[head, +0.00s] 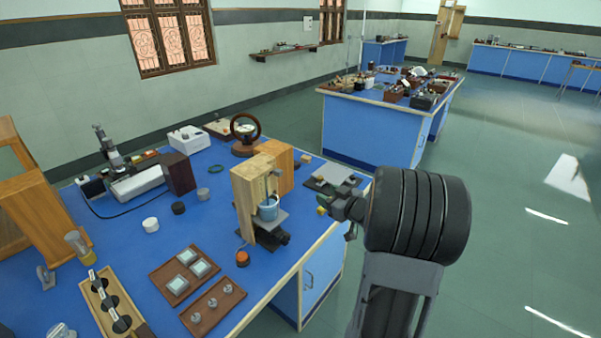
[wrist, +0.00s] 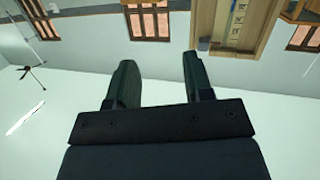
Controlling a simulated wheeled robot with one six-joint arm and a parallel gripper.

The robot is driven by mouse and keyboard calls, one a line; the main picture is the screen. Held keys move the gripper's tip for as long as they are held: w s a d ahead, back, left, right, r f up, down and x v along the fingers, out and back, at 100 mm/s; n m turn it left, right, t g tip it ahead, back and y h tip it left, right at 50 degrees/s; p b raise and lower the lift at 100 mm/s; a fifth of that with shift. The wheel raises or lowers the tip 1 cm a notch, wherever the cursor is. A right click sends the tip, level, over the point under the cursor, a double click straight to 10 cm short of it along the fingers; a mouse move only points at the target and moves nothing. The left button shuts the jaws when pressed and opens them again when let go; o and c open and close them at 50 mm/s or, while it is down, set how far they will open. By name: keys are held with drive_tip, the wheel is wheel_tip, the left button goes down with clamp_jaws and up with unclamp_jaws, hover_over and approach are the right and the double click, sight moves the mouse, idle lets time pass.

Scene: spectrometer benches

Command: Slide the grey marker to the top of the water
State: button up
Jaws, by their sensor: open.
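A wooden stand (head: 243,202) is near the front right edge of the blue bench. A glass beaker with bluish water (head: 268,208) stands in it on a small grey platform. The grey marker is too small to make out for sure. The wrist view shows a wooden board with a pale marked scale (wrist: 238,18) at the upper right, and a small dark piece (wrist: 204,44) at its edge. My gripper (head: 323,207) is open and empty, to the right of the stand and apart from it. Its two fingers (wrist: 158,80) show in the wrist view with nothing between them.
A flat grey plate (head: 334,174) lies behind my gripper. Brown trays (head: 184,277) and a wooden rack (head: 105,300) lie at the front left. A dark ring instrument (head: 245,128) stands behind.

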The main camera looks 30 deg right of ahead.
sight(281, 173)
drive_tip(key=a+r+n+y, duration=0.2)
drive_tip(key=a+r+y, duration=0.2)
drive_tip(key=y, duration=0.1)
drive_tip(key=shift+t, duration=0.4)
drive_tip(key=p+x, duration=0.2)
drive_tip(key=x, duration=1.1)
drive_tip(key=shift+f, duration=0.2)
drive_tip(key=shift+d, duration=0.1)
clamp_jaws()
